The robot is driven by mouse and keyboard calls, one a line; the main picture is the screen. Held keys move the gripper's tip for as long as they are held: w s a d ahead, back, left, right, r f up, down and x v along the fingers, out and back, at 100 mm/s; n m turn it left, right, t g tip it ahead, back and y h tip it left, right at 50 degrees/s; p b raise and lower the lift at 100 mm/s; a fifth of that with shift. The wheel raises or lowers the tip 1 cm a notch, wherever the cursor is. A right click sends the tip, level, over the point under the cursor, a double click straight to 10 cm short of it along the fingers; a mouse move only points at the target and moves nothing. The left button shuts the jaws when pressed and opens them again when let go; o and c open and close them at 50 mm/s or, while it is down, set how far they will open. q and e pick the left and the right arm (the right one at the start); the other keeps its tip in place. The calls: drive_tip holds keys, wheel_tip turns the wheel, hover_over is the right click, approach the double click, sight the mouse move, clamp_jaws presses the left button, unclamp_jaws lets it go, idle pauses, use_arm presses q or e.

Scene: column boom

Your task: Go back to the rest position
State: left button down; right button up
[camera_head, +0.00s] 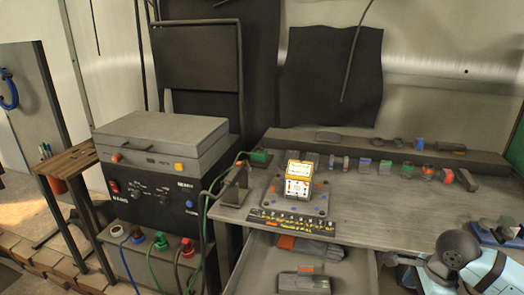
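A small white and orange unit (299,178) stands on a grey plate (314,204) on the workbench (375,215). No gripper is seen touching it.
A black and grey machine (152,185) with knobs and cables stands left of the bench. An open drawer (345,258) holding dark items juts out below the bench top. Several small parts (385,167) line the back ledge. A wooden-topped stand (65,162) is at the far left.

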drive_tip(key=s+a+m+t+y, duration=0.4)
drive_tip(key=s+a+m+y, duration=0.4)
drive_tip(key=m+y, duration=0.4)
drive_tip(key=w+d+f+m+t+h, duration=0.1)
drive_tip(key=d+f+m+t+h, duration=0.55)
drive_tip(key=m, duration=1.15)
drive_tip(key=s+d+f+m+g+h, duration=0.3)
drive_tip(key=s+d+f+m+h, duration=0.25)
drive_tip(key=s+f+m, duration=0.45)
drive_tip(key=w+a+m+t+y, duration=0.15)
drive_tip(key=a+m, duration=0.75)
drive_tip(key=a, duration=1.1)
use_arm(q)
wheel_tip(320, 180, up, 14)
drive_tip(key=s+a+p, duration=0.1)
drive_tip(key=p, duration=1.7)
drive_tip(key=shift+s+a+m, duration=0.2)
drive_tip(key=shift+s+m, duration=0.1)
use_arm(e)
wheel_tip(320, 180, up, 14)
drive_tip(key=s+t, duration=0.1)
drive_tip(key=shift+s+d+r, duration=0.2)
drive_tip(key=shift+d+r, duration=0.05)
drive_tip(key=shift+d, duration=0.15)
